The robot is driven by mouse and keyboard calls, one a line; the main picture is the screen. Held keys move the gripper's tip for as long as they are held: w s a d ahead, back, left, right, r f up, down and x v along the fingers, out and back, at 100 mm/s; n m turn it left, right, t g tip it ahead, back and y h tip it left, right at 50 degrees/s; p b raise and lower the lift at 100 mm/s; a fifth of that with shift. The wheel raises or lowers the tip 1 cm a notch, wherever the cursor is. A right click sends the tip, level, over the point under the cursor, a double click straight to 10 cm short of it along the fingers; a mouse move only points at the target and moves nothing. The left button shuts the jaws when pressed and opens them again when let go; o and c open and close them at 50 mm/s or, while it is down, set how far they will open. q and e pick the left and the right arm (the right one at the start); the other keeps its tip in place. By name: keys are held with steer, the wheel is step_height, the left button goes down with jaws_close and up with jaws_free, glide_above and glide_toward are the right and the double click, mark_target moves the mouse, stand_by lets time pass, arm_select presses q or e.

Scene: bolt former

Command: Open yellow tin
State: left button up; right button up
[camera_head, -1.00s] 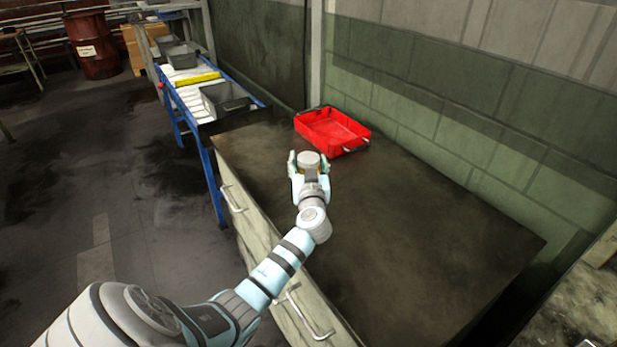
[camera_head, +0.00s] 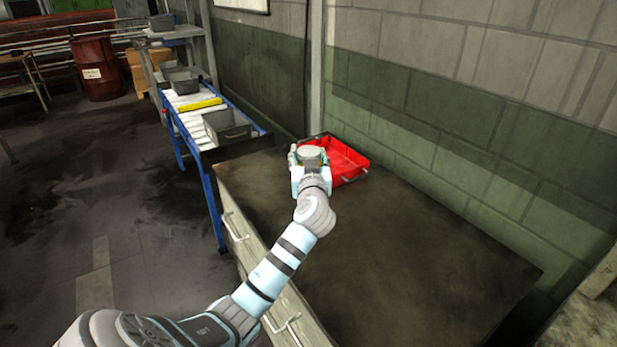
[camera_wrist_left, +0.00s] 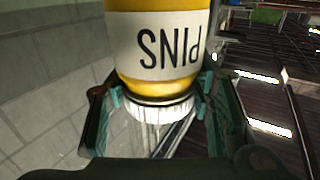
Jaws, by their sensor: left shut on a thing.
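The yellow tin (camera_wrist_left: 165,88) fills the upper middle of the left wrist view. It has a white band with dark letters, "PINS" upside down in that view. Its pale ridged lid (camera_wrist_left: 160,110) points down there. In the head view the round grey-white lid (camera_head: 310,152) faces up. My left gripper (camera_head: 309,159) is shut on the tin, with a finger on each side near the lid. The tin's body is mostly hidden in the head view. My right gripper is not in view.
A red tray (camera_head: 352,177) stands right behind my left gripper, against the wall side of the dark worktop (camera_head: 400,260). The worktop's right part is clear. A blue-framed conveyor (camera_head: 190,125) with grey bins stands at the left back.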

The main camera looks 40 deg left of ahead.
arm_select(q)
step_height(320, 180, up, 8)
steer(key=shift+r+p, duration=0.1)
steer(key=shift+p, duration=0.4)
steer(key=o, duration=0.9)
jaws_close()
steer(key=w+d+r+m+t+h, duration=0.2)
steer(key=d+r+m+t+h, duration=0.15)
steer(key=d+r+h, duration=0.35)
steer(key=s+d+f+m+t+h, duration=0.1)
steer(key=s+d+m+h, duration=0.15)
steer(key=d, duration=0.35)
steer(key=s+d+f+m+t+h, duration=0.1)
steer(key=s+d+m+h, duration=0.15)
steer(key=d, duration=0.25)
steer(key=s+d+f+m+g+h, duration=0.1)
steer(key=s+d+f+m+h, duration=0.2)
steer(key=s+f, duration=0.5)
steer(key=s+d+f+m+g+h, duration=0.1)
steer(key=s+d+f+m+h, duration=0.2)
steer(key=s+d+f+h, duration=0.3)
steer(key=s+d+f, duration=0.2)
steer(key=s, duration=0.1)
steer(key=shift+s+g, duration=0.25)
steer(key=shift+g, duration=0.1)
